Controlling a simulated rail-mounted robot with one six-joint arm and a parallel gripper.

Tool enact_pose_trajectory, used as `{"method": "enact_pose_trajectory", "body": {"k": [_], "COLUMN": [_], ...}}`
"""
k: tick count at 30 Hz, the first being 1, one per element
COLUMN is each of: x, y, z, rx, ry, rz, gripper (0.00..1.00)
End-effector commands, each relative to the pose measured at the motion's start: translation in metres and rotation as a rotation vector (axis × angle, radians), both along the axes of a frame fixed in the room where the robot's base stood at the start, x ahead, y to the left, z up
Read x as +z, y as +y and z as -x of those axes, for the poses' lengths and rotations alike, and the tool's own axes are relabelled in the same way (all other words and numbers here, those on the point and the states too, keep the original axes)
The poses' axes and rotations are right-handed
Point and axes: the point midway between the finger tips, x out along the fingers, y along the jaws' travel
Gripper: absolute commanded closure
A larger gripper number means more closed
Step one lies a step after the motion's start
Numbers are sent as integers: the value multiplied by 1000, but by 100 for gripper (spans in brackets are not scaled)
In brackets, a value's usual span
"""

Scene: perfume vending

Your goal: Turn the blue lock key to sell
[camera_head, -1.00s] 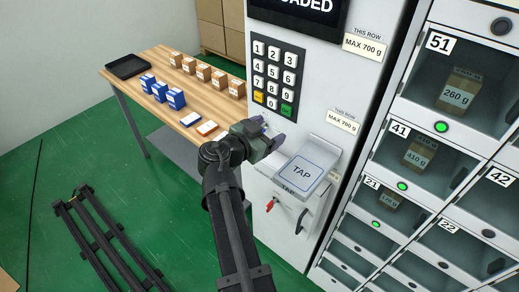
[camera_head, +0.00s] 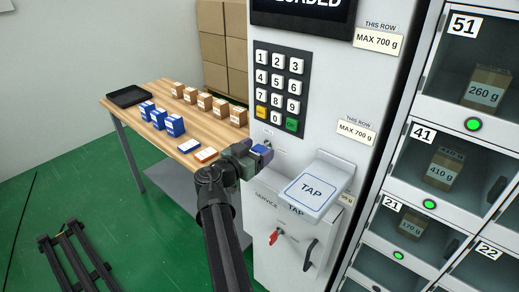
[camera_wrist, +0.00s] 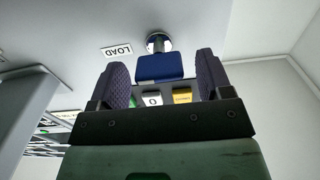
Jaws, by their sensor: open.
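The blue lock key (camera_wrist: 159,67) sticks out of a round silver lock on the white machine front, beside a LOAD label (camera_wrist: 117,50) in the wrist view. My gripper (camera_wrist: 161,72) is open, with one dark purple finger on each side of the key. Gaps show between the key and both fingers. In the head view my gripper (camera_head: 257,157) is at the machine front, below the keypad and left of the TAP reader. The key is mostly hidden by the fingers there. The machine's display (camera_head: 305,10) is cut off and shows the letters "OADED".
The keypad (camera_head: 277,88) is above my gripper. The TAP reader (camera_head: 311,191) juts out at the right, above a red key (camera_head: 275,237) on the SERVICE panel. Lockers with boxes stand further right. A wooden table (camera_head: 155,105) with boxes and a black tray (camera_head: 129,95) stands behind left.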

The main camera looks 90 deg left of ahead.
Motion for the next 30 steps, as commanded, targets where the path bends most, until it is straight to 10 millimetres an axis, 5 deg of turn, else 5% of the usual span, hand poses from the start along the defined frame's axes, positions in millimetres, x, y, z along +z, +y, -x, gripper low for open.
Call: {"method": "enact_pose_trajectory", "body": {"k": [10,20,30], "x": [0,0,0], "y": [9,9,9], "z": [-8,-8,-8], "rx": [0,0,0], "ry": [0,0,-32], "rz": [0,0,26], "gripper": [28,77,77]}}
